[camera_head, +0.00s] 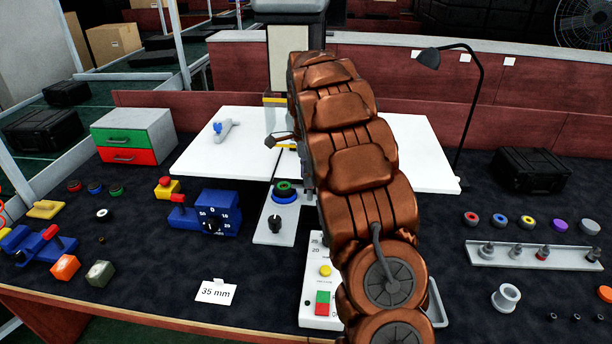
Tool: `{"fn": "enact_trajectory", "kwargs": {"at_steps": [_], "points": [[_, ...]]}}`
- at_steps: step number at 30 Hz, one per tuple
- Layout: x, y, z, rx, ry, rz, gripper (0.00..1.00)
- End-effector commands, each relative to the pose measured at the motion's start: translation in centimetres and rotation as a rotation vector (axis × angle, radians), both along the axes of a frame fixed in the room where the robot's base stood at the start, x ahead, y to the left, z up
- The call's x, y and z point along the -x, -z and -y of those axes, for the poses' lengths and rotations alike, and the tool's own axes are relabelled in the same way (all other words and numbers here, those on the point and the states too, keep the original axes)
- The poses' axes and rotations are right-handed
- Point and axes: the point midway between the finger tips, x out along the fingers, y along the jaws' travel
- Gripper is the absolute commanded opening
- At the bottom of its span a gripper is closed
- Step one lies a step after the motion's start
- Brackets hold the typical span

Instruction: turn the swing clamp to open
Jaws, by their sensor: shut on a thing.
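My copper arm (360,185) runs up the middle of the head view and covers much of the work area. My gripper is hidden behind it, so its jaws and what they touch cannot be seen. I cannot pick out the swing clamp with certainty. Left of the arm, a light grey plate (262,236) carries a stack of green and blue rings (285,191) and a black knob (275,223). The plate's right side is partly hidden. A dark lever handle (275,141) shows behind, beside the arm.
A blue dial block (212,222) with a red handle sits to the left. A white button panel (322,297) lies partly under the arm. A grey peg rack (530,257), a black lamp (475,100) and a drawer box (133,140) stand around.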

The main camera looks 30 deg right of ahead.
Motion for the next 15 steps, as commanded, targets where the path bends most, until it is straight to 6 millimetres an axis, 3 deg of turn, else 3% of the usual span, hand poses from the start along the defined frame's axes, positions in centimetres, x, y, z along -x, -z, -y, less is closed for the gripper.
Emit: {"fn": "enact_trajectory", "kwargs": {"at_steps": [8, 15], "points": [[0.3, 0.5, 1.0, -0.011, -0.045, -0.009, 0.0], [0.3, 0.7, 1.3, -0.006, -0.191, -0.007, 0.0]]}}
